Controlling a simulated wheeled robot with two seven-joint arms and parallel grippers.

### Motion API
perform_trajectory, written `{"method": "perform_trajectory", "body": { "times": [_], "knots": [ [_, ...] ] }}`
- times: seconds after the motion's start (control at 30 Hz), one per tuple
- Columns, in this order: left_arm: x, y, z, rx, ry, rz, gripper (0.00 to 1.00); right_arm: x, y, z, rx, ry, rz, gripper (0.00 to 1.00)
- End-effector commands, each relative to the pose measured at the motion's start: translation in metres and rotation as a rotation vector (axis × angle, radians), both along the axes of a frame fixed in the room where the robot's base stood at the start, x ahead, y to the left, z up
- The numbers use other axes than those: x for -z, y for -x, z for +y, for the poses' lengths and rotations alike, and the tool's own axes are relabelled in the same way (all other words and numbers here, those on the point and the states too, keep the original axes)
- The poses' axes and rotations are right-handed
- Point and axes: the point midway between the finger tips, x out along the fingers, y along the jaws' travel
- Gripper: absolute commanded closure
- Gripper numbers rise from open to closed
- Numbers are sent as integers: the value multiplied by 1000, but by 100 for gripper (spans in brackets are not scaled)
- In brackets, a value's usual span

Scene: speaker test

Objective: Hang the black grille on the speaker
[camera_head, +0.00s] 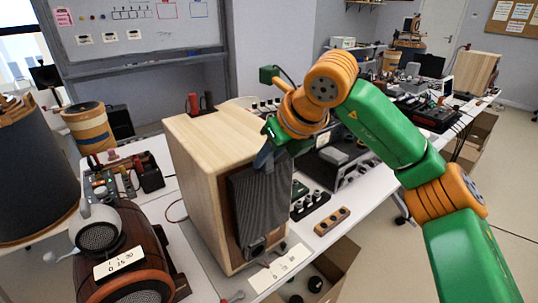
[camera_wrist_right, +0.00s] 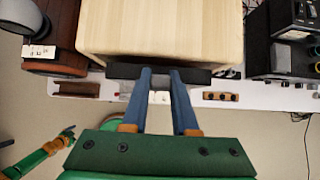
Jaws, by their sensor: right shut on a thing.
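The speaker (camera_head: 200,180) is a pale wooden box standing on the white table, its front face turned to the lower right. Its top (camera_wrist_right: 160,30) fills the upper middle of the right wrist view. The black grille (camera_head: 262,205) is a dark ribbed panel upright at the speaker's front; part of a round driver shows below it. My right gripper (camera_head: 266,158) is shut on the grille's upper edge (camera_wrist_right: 120,71), its blue fingers on it. I cannot tell whether the grille touches the speaker. In the wrist view, my left arm shows small at lower left; its fingers are unclear.
A brown rounded cabinet (camera_head: 130,250) stands close left of the speaker. Black equipment (camera_head: 345,160) and a small wooden block with knobs (camera_head: 332,221) lie to the right. A cardboard box (camera_head: 325,280) with dark round things is below the table's front edge.

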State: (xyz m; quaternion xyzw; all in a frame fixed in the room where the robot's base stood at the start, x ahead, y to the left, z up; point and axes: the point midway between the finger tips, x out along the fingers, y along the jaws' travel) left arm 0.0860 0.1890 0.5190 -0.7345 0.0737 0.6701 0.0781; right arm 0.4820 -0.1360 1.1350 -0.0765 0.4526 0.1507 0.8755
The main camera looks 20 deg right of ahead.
Motion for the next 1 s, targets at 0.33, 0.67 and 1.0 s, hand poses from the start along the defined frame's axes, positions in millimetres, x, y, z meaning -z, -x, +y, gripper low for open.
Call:
{"method": "perform_trajectory", "body": {
  "times": [0.33, 0.67, 1.0],
  "knots": [
    [-4, 0, 0, 0, 0, 0, 0, 0, -3, 1, 1, 1, 1, 100],
    [-7, 0, 0, 0, 0, 0, 0, -1, -6, 2, -1, 1, 0, 100],
    [-9, 0, 0, 0, 0, 0, 0, 0, -9, 3, 0, 0, -1, 100]
  ]
}}
